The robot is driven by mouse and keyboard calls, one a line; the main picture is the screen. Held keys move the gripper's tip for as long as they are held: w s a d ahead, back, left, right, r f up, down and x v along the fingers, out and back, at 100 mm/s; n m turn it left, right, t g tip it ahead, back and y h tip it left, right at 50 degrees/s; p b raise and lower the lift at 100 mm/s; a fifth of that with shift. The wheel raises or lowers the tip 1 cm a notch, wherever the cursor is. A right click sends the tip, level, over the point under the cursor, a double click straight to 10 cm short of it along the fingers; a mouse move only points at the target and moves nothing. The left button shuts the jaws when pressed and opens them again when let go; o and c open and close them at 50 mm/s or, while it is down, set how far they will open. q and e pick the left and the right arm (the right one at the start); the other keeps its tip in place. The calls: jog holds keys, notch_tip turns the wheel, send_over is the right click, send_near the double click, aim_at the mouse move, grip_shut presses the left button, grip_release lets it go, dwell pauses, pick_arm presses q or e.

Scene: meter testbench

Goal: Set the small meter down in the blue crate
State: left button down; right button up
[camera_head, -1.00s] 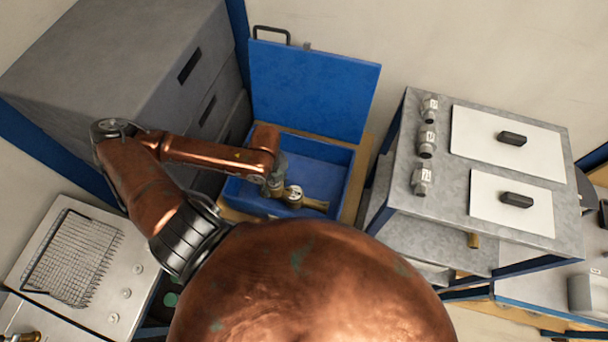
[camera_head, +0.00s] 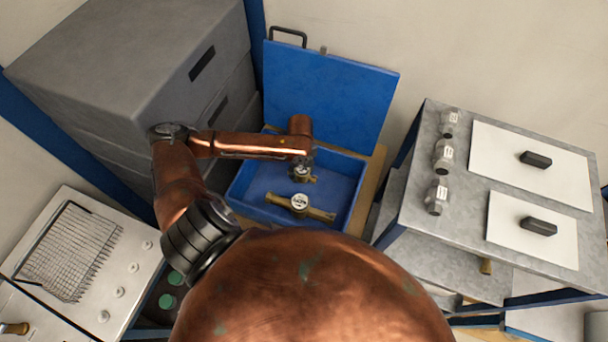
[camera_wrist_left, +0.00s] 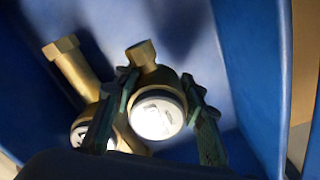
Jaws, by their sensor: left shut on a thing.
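The small meter (camera_head: 302,174), brass with a pale round dial, is inside the outline of the blue crate (camera_head: 354,208). My left gripper (camera_head: 302,167) reaches over the crate and is shut on it. In the left wrist view the two dark green fingers (camera_wrist_left: 152,125) stand on either side of the small meter (camera_wrist_left: 158,116), dial toward the camera. Whether its underside touches the crate floor I cannot tell. A longer brass meter (camera_head: 300,205) lies in the crate nearer me; it also shows beside the left finger in the wrist view (camera_wrist_left: 75,65). My right gripper is out of view.
The crate's blue lid (camera_head: 325,95) stands open at the back. Grey drawers (camera_head: 150,75) stand close on the left. A metal bench (camera_head: 455,205) with several grey fittings is at right. A wire basket (camera_head: 70,250) sits on the left bench.

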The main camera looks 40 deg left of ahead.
pick_arm(q)
jog(key=shift+w+a+f, duration=0.2)
jog(key=shift+w+f, duration=0.85)
jog(key=shift+f, duration=0.2)
jog(key=shift+w+f, duration=0.1)
jog(key=shift+f, duration=1.5)
jog(key=c, duration=1.2)
grip_release()
jog(key=shift+f, duration=0.15)
notch_tip(320, 180, up, 12)
jog(key=shift+r, duration=0.15)
